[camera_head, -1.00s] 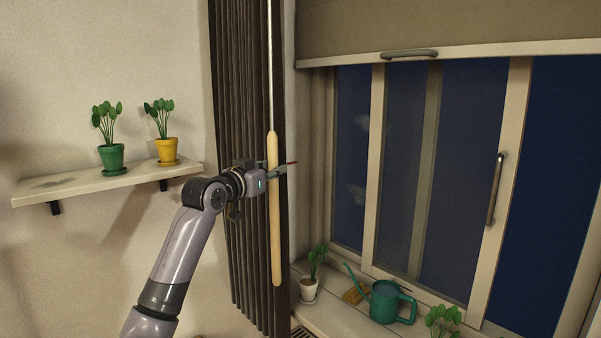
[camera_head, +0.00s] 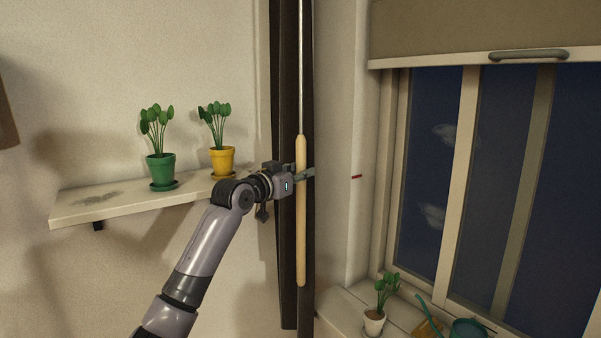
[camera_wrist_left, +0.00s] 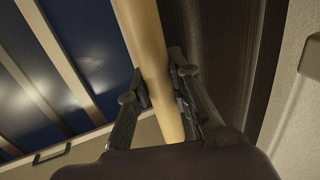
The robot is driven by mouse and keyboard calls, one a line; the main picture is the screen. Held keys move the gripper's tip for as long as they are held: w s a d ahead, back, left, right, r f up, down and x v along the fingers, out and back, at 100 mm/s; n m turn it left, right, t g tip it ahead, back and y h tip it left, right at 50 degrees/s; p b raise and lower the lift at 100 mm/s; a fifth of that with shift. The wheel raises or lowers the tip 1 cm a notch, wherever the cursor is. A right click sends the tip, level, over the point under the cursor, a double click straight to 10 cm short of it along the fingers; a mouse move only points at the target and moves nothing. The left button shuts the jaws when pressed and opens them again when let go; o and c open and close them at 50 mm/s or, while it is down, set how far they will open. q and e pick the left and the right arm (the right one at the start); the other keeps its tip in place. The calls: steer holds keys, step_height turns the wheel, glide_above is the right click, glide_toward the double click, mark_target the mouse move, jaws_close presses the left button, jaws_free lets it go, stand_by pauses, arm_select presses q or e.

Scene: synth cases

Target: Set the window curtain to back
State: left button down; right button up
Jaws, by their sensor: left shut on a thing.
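The dark curtain (camera_head: 287,240) is gathered into a narrow vertical bundle left of the window (camera_head: 480,170). A wooden curtain wand (camera_head: 301,240) hangs upright in front of it from a thin rod. My left gripper (camera_head: 306,174) is shut around the wand's upper part. In the left wrist view the wand (camera_wrist_left: 150,50) passes between the two fingers of my left gripper (camera_wrist_left: 162,90), with the dark curtain (camera_wrist_left: 225,60) to the right. My right gripper is not in view.
A wall shelf (camera_head: 110,208) with a green pot (camera_head: 161,170) and a yellow pot (camera_head: 222,160) is behind my left arm. A white-potted plant (camera_head: 374,322) and a teal watering can (camera_head: 468,330) stand on the sill. A blind (camera_head: 480,25) covers the window top.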

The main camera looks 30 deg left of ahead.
arm_select(q)
steer(key=shift+a+r, duration=0.1)
steer(key=shift+a, duration=0.05)
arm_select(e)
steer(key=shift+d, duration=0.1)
arm_select(q)
steer(key=c, duration=1.9)
jaws_free()
steer(key=shift+o, duration=1.3)
steer(key=shift+a, duration=0.15)
steer(key=shift+o, duration=1.1)
steer(key=s, duration=1.2)
steer(key=shift+a, duration=0.15)
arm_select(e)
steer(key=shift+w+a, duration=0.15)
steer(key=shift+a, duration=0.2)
